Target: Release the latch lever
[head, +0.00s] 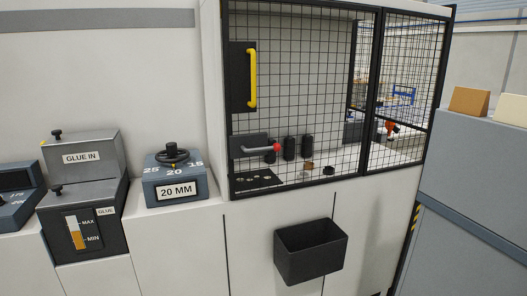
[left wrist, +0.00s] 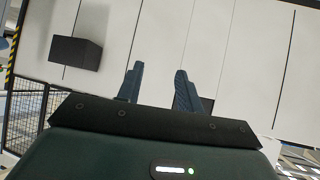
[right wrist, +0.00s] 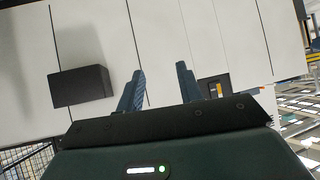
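The latch lever (head: 262,149) is a silver bar with a red knob on a dark plate, low on the left side of the mesh door (head: 305,90). Above it is a yellow vertical handle (head: 252,78) on a black plate. Neither gripper shows in the head view. My left gripper (left wrist: 154,85) shows in its wrist view with its fingers apart and nothing between them. My right gripper (right wrist: 159,82) shows in its wrist view, also with fingers apart and empty. The lever does not show in either wrist view, and both grippers are apart from the door.
A black bin (head: 310,250) sticks out from the white panel below the door. A grey cabinet (head: 483,170) with tan and white blocks stands at the right.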

